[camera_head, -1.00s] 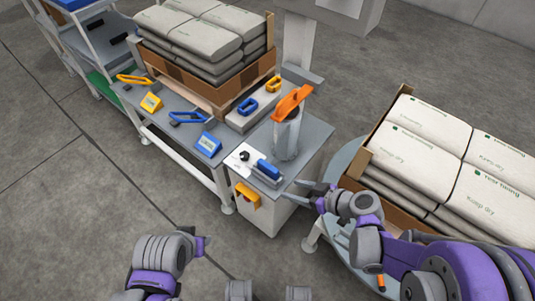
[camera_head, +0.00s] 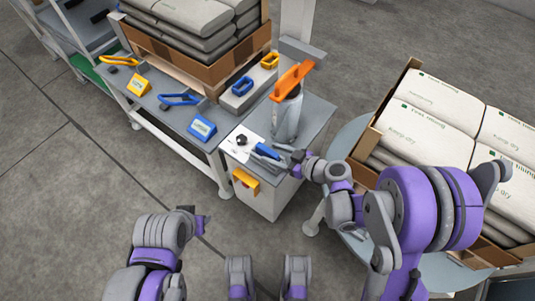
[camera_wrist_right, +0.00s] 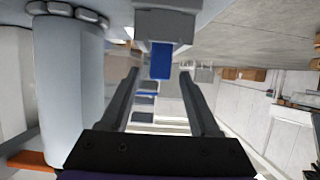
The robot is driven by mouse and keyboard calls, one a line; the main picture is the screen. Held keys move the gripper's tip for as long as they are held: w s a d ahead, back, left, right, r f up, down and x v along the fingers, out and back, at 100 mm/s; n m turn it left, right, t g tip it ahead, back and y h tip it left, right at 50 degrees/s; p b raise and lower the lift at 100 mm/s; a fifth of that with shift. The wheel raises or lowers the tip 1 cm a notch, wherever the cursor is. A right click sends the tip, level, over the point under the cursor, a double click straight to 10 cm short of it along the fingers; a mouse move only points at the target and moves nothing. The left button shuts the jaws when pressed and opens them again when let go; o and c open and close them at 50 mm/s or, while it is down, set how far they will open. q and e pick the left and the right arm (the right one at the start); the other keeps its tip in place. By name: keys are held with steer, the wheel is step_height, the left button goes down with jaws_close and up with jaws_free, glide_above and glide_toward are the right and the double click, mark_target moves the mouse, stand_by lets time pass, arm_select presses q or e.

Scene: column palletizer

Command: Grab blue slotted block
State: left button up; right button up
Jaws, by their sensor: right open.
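A blue block (camera_head: 266,151) lies on the white plate on top of the small grey cabinet. My right gripper (camera_head: 262,155) reaches in from the right, low over the cabinet top, with its fingers at the block. In the right wrist view the open fingers (camera_wrist_right: 160,85) point ahead, and the blue block (camera_wrist_right: 161,60) shows between them beneath a grey part, with space to each finger. I cannot tell its slot. Another blue piece with an opening (camera_head: 242,86) sits on the grey tray further back.
A metal cylinder with an orange handle (camera_head: 292,81) stands close behind the block. A black knob (camera_head: 241,140) is beside it on the plate. A bench (camera_head: 205,150) with blue and yellow devices is to the left. A box of sacks (camera_head: 425,125) stands at the right.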

mark_target(272, 153)
steer(key=x, duration=0.3)
steer(key=shift+w+a+f, duration=0.15)
steer(key=shift+f, duration=0.05)
jaws_close()
